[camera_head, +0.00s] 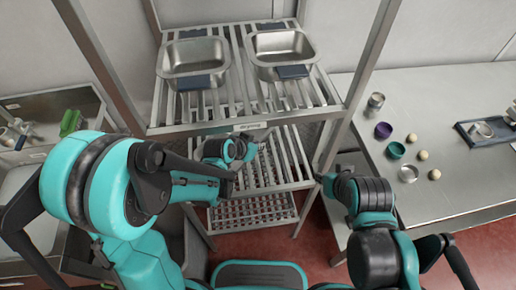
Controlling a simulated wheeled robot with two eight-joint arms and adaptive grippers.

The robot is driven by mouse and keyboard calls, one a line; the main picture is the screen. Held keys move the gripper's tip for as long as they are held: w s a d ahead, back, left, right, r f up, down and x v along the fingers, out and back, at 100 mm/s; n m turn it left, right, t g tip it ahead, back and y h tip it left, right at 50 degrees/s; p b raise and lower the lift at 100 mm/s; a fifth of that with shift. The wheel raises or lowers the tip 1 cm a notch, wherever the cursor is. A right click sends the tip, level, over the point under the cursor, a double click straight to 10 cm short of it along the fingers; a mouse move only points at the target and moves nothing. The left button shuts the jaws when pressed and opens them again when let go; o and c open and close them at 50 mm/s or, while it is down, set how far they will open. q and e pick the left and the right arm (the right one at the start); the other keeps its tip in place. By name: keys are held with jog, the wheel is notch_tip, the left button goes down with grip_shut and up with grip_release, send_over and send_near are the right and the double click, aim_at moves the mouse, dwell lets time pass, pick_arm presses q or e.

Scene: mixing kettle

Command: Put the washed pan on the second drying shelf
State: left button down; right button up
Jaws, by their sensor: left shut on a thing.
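The drying rack has a top slatted shelf (237,92), a second slatted shelf (287,165) below it and a lower one (250,212). Two grey metal pans, a left one (196,56) and a right one (283,43), stand side by side on the top shelf, each with a dark blue piece at its front rim. My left gripper (247,150) is at the second shelf, under the top shelf's front edge. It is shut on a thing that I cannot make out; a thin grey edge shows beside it. My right gripper (328,183) is by the rack's right post, its fingers unclear.
On the right, a steel table (450,183) holds a purple cup (383,130), a green cup (395,150), small round pale things and a dark tray (487,131). On the left is a counter (40,105) with a green object (70,122). Rack posts stand close to both arms.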

pick_arm(q)
jog(key=shift+f, duration=0.25)
jog(key=c, duration=1.7)
grip_release()
jog(key=p+v, duration=0.5)
jog(key=v, duration=0.7)
